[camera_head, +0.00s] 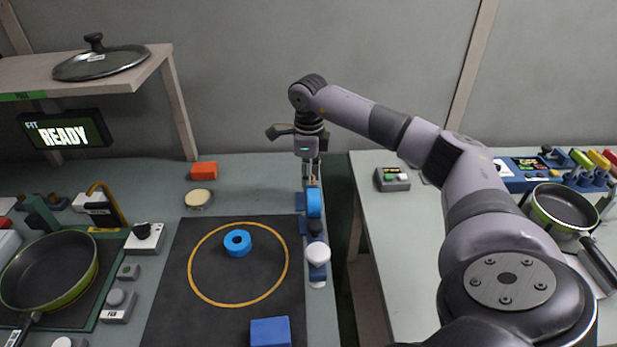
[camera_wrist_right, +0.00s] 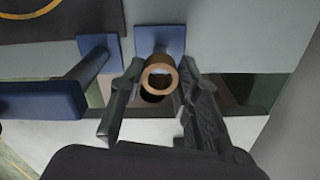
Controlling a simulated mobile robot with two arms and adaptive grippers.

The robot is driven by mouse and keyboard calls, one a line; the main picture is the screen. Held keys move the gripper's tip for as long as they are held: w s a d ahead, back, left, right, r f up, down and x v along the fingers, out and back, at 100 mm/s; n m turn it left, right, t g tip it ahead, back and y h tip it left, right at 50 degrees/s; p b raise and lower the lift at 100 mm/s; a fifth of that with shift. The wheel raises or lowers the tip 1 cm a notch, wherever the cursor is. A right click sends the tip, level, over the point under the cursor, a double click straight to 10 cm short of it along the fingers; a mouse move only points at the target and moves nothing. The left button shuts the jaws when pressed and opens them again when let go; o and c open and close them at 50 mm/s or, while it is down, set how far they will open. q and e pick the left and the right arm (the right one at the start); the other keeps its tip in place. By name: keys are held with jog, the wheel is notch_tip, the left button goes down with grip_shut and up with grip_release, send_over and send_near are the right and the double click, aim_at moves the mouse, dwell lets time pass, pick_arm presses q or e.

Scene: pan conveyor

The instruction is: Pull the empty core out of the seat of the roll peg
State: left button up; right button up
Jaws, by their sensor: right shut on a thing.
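The empty core (camera_wrist_right: 151,82) is a brown hollow tube, seen end-on in the right wrist view. My right gripper (camera_wrist_right: 161,72) has one finger on each side of it and is shut on it. A blue bracket plate (camera_wrist_right: 160,38) shows directly behind the core. I cannot tell how far the core sits in its seat there. In the head view my right gripper (camera_head: 311,181) points down at the far end of the blue fixture at the table's right edge; the core is too small to make out clearly. My left gripper is not in view.
A blue ring-shaped roll (camera_head: 237,249) lies inside the yellow circle on the black mat (camera_head: 190,325). A blue block (camera_head: 270,332) lies at the mat's front. A white knob (camera_head: 318,254) stands on the fixture's near end. A gap separates this table from the right one (camera_head: 400,240).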

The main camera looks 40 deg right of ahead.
notch_tip(320, 180, up, 8)
jog(key=p, duration=0.6)
jog(key=shift+f, duration=0.25)
dwell(0.4)
